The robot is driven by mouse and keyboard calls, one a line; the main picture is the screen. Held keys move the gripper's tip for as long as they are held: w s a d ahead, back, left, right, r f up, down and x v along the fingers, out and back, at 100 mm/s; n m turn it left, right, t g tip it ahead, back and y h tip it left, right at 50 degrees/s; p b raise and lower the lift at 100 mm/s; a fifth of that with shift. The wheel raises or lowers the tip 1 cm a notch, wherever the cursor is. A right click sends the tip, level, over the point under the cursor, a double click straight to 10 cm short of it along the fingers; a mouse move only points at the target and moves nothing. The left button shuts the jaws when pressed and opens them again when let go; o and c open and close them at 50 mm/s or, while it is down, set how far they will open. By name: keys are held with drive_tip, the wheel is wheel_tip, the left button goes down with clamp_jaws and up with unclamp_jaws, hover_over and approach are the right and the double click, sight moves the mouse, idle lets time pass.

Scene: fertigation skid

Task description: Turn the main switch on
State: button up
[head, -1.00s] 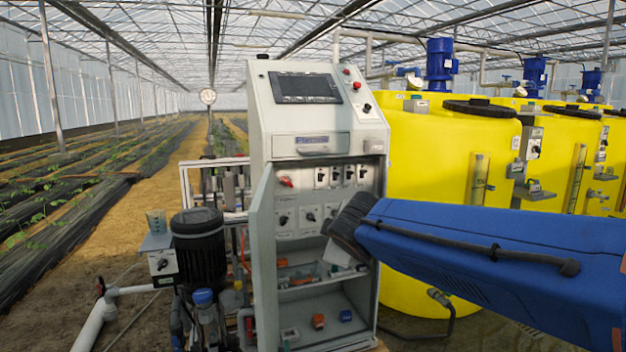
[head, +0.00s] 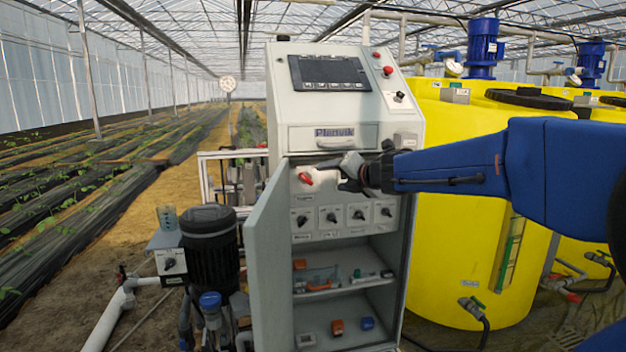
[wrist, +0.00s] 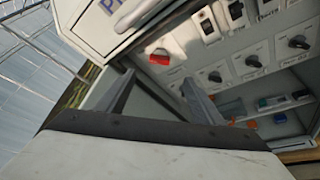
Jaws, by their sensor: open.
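The main switch, a red rotary handle (head: 305,178), sits at the upper left inside the open control cabinet (head: 279,250). The red handle also shows in the wrist view (wrist: 159,57), ahead of and between the finger directions. My gripper (head: 343,178) is in front of the upper switch panel, just right of the red handle, and hides the switches behind it. In the wrist view, my gripper (wrist: 158,95) has its two fingers spread apart with nothing between them. The fingers appear apart from the handle.
The cabinet door (head: 268,262) stands open at the left. Several black rotary switches (head: 358,215) sit in a row below. Shelves below hold small parts (head: 337,326). A black pump (head: 209,250) stands at left; a yellow tank (head: 450,220) stands at right.

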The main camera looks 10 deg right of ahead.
sight(309, 179)
drive_tip(key=x, duration=1.5)
drive_tip(key=shift+w+a, duration=0.1)
drive_tip(key=shift+a, duration=0.1)
drive_tip(key=shift+c, duration=0.2)
drive_tip(key=c, duration=1)
